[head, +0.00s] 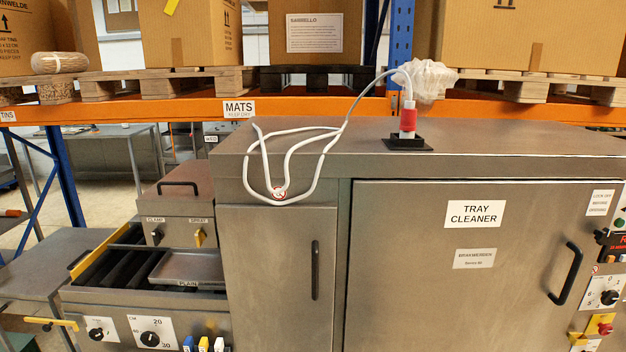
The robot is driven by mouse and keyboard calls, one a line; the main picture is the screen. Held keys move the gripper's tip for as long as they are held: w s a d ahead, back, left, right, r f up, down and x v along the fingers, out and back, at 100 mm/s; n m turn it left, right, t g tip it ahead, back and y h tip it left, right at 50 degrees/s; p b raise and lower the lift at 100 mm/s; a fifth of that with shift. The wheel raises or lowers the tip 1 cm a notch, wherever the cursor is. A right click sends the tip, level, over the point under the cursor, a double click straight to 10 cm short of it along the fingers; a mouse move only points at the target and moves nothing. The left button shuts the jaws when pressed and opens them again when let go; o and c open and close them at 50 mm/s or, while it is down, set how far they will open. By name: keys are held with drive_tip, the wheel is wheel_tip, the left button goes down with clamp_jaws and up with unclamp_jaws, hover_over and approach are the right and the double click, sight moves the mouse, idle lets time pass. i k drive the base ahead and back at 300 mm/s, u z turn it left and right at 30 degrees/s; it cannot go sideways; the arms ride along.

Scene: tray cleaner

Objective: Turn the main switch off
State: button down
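The tray cleaner (450,235) is a steel cabinet with a large closed door. Its controls are at the right edge of the head view, partly cut off. A white-plated dial (608,297) there has a black knob and small numbers around it. Below it is a red control on a yellow plate (601,325), which may be the main switch. Its position and any label are too small to read. A black control (602,238) sits higher, beside a red panel cut by the edge. My gripper is not in view.
A black door handle (565,274) sticks out left of the controls. A looped white cable (320,150) lies on the cabinet top, by a red-and-white upright piece (408,122) on a black base. An orange shelf beam (180,109) with pallets and boxes runs behind.

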sight(604, 330)
drive_tip(key=z, duration=4)
drive_tip(key=i, duration=0.05)
drive_tip(key=u, duration=2.9)
